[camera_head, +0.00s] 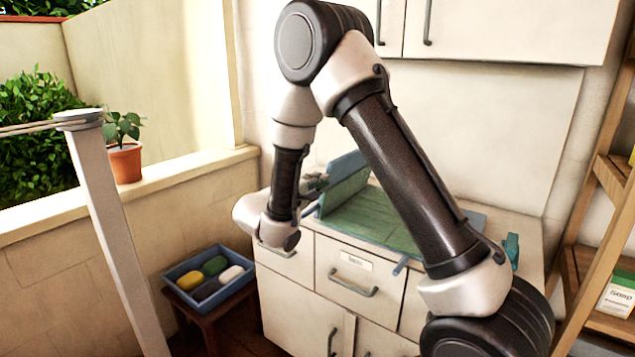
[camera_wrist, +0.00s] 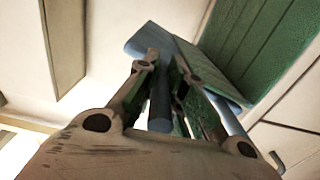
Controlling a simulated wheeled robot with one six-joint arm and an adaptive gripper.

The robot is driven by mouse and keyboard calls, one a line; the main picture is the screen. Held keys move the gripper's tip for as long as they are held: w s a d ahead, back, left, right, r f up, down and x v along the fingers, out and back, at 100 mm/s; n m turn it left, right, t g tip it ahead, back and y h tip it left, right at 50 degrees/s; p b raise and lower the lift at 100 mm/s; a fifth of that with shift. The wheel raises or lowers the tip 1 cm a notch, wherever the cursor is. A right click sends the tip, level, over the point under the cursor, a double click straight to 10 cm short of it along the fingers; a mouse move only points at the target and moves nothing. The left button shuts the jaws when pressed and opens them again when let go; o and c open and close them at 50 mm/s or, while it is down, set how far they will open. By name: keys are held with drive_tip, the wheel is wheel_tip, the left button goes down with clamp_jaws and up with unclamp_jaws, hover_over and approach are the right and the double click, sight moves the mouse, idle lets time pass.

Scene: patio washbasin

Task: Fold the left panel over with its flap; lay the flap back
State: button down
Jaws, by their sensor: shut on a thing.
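A folding board with green faces and blue edges lies on the countertop. Its left panel (camera_head: 343,192) is tilted up off the counter, and a blue flap (camera_head: 347,165) stands at its upper edge. The flat green part (camera_head: 385,225) of the board lies to the right, partly hidden by my arm. My gripper (camera_head: 317,184) is at the left side of the raised panel. In the wrist view my gripper (camera_wrist: 163,92) is shut on a dark blue bar (camera_wrist: 160,108). Behind it the panel's green face (camera_wrist: 262,45) and a blue edge (camera_wrist: 150,40) show.
The cabinet (camera_head: 302,262) with drawers carries the board. A teal object (camera_head: 512,250) stands at the counter's right. A blue tray (camera_head: 180,270) with several coloured soaps sits on a low stool at left. A wooden shelf (camera_head: 610,185) stands at right. Upper cupboards hang above.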

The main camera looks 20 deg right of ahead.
drive_tip(key=shift+s+d+f, duration=0.25)
drive_tip(key=shift+s, duration=0.15)
drive_tip(key=c, duration=1.5)
unclamp_jaws()
drive_tip(key=shift+c, duration=0.2)
drive_tip(key=shift+o, duration=0.5)
drive_tip(key=v, duration=1.2)
drive_tip(key=shift+r, duration=0.1)
